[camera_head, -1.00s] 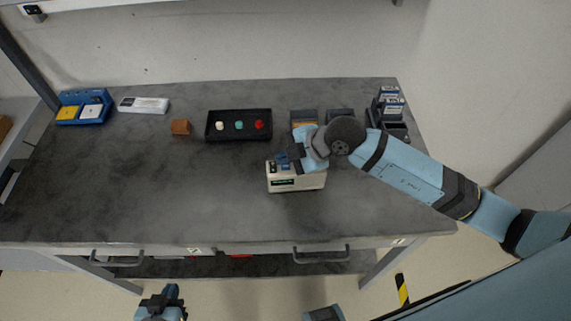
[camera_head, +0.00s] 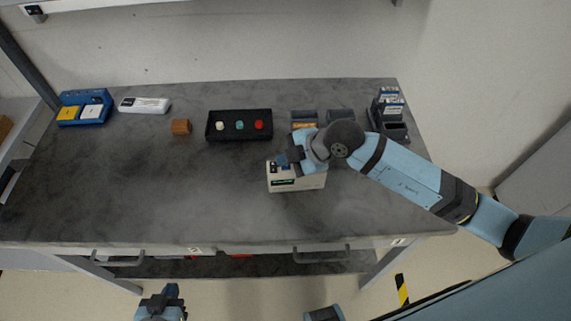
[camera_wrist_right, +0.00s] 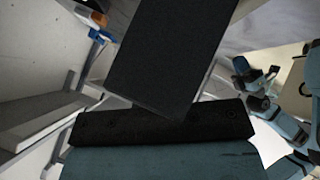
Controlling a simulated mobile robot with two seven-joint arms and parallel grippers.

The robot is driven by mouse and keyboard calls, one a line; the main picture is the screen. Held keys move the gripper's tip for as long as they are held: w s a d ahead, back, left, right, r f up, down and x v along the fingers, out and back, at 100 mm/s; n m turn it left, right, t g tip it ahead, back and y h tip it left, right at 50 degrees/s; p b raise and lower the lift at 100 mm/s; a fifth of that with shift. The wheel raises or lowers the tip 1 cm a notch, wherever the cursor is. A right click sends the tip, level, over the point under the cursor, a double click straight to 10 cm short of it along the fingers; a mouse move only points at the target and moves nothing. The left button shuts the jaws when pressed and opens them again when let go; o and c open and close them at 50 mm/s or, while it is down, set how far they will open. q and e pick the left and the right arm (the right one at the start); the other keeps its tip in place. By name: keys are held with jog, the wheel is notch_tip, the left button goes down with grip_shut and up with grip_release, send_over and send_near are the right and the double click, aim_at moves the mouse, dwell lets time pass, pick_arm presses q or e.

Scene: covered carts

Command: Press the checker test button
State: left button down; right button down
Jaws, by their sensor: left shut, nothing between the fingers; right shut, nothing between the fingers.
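The checker, a beige box (camera_head: 310,182) with a small green-lit display on its front, stands on the grey workbench right of centre in the head view. My right gripper (camera_head: 283,160) is shut and empty at the checker's upper left part. I cannot tell whether its fingertips touch it. The gripper and wrist cover much of the checker's top, and I cannot make out the test button. My left gripper (camera_head: 160,298) is shut and empty, in front of the bench at the bottom. The right wrist view is mostly filled by a dark block; the checker is not clear there.
A black tray (camera_head: 239,136) with white, green and red round pieces lies behind the checker. A dark rack (camera_head: 396,130) is back right. The bench's front left is clear.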

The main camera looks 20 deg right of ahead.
aim_at(286, 167)
jog(key=shift+d+f, duration=0.1)
jog(key=shift+f, duration=0.35)
dwell(0.3)
jog(key=shift+s+f, duration=0.25)
jog(key=shift+f, duration=0.25)
dwell(0.5)
jog(key=shift+r, duration=0.1)
jog(key=shift+w+r+p, duration=0.2)
jog(key=shift+r+p, duration=0.35)
jog(key=shift+p, duration=0.15)
jog(key=shift+w+d+r, duration=0.1)
jog(key=shift+w+r, duration=0.1)
jog(key=shift+r, duration=0.1)
jog(key=shift+r+p, duration=0.5)
jog(key=shift+p, duration=0.15)
notch_tip(286, 167, up, 4)
jog(key=p, duration=0.4)
jog(key=shift+r, duration=0.15)
